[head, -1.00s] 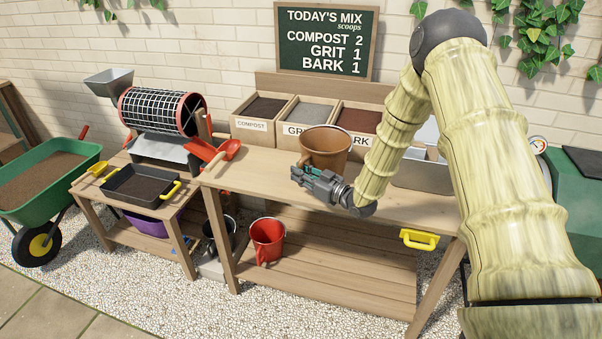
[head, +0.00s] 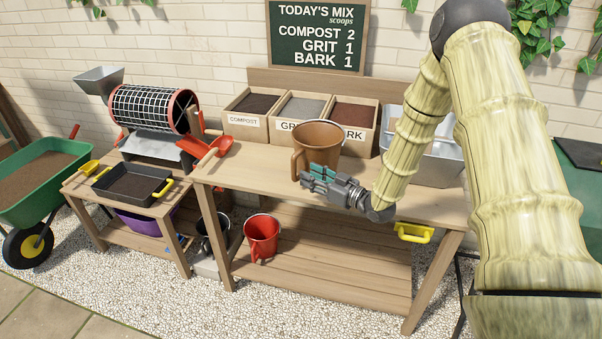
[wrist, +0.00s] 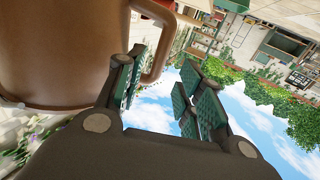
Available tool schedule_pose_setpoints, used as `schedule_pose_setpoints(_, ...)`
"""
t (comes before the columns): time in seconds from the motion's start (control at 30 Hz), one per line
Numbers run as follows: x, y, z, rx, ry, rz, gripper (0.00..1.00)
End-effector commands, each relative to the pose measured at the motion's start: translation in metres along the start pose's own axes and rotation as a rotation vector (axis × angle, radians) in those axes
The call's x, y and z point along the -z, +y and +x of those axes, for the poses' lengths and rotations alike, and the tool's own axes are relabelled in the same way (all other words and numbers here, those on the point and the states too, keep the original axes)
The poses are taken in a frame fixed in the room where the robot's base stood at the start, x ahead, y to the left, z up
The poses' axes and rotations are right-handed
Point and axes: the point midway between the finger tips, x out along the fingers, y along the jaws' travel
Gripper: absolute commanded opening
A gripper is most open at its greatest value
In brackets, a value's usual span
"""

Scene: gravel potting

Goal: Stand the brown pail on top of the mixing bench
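The brown pail (head: 325,142) stands upright on the mixing bench (head: 240,180), in front of the labelled bins, with its handle on the left side. My gripper (head: 318,178) is in front of the pail's lower part in the head view and hides some of its base. In the wrist view the pail (wrist: 60,50) fills the upper left, and its handle loop (wrist: 160,55) shows just past the left finger. The fingers of my gripper (wrist: 163,65) are spread, with open sky between them and nothing held.
Compost, grit and bark bins (head: 300,110) line the back of the bench. A red bucket (head: 262,235) is on the lower shelf. Bare benchtop lies left of the pail.

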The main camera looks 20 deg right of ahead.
Motion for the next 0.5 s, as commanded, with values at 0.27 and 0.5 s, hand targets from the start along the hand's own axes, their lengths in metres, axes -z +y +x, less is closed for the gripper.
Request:
schedule_pose_setpoints(0.27,-0.001,0.000,-0.038,-0.001,0.000,0.001,0.37)
schedule_pose_setpoints(0.5,-0.001,-0.001,-0.048,-0.001,-0.003,0.001,0.37)
